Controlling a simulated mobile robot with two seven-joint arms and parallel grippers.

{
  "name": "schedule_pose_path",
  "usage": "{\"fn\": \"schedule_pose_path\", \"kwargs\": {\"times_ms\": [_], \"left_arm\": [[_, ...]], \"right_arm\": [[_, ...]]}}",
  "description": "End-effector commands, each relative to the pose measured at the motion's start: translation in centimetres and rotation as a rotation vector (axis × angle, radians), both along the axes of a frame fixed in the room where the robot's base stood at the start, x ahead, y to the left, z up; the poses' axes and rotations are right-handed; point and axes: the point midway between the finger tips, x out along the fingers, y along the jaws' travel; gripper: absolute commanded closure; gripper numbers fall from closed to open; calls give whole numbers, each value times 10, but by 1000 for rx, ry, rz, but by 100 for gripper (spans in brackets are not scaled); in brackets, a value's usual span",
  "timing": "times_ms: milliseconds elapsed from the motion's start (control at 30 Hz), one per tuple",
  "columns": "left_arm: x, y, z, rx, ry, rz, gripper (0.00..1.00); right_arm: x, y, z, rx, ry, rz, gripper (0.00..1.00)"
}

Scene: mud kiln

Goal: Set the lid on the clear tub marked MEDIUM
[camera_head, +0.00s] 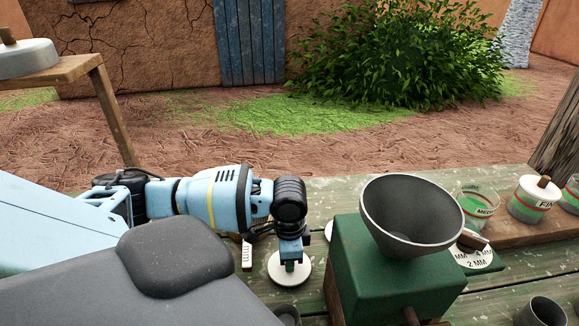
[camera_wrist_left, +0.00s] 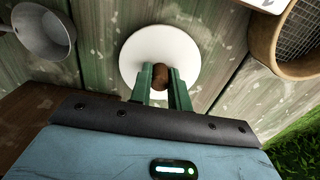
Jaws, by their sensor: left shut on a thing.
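The clear tub marked MEDIUM (camera_head: 478,204) stands at the right in the head view, with green stuff inside and no lid on it. It is partly hidden by the grey hopper bowl. My left gripper (camera_head: 291,261) is shut on the brown knob of a round white lid (camera_head: 289,272). In the left wrist view, the green fingers (camera_wrist_left: 161,82) close on either side of the knob, and the lid (camera_wrist_left: 150,50) lies flat beyond them. The lid is over the green planks, well left of the tub; its height is unclear. My right gripper is not in view.
A green box with a grey hopper bowl (camera_head: 412,215) stands between lid and tub. A lidded tub (camera_head: 531,200) is right of the MEDIUM tub.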

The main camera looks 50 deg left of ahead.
Motion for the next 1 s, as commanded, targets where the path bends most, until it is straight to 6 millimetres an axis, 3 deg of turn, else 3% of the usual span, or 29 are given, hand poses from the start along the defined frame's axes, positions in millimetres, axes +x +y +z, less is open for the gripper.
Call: {"fn": "schedule_pose_path", "kwargs": {"times_ms": [167, 200, 367, 733, 1000], "left_arm": [[0, 0, -3, -1, -1, 1, 100], [0, 0, -3, 0, -1, 1, 79], [0, 0, -3, 1, -1, 0, 60], [0, 0, 3, 0, -1, -1, 60], [2, 0, 50, -1, -7, 0, 60]], "right_arm": [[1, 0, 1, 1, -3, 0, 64], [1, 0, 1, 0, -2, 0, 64], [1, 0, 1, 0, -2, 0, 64], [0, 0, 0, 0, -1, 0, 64], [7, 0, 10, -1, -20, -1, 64]]}}
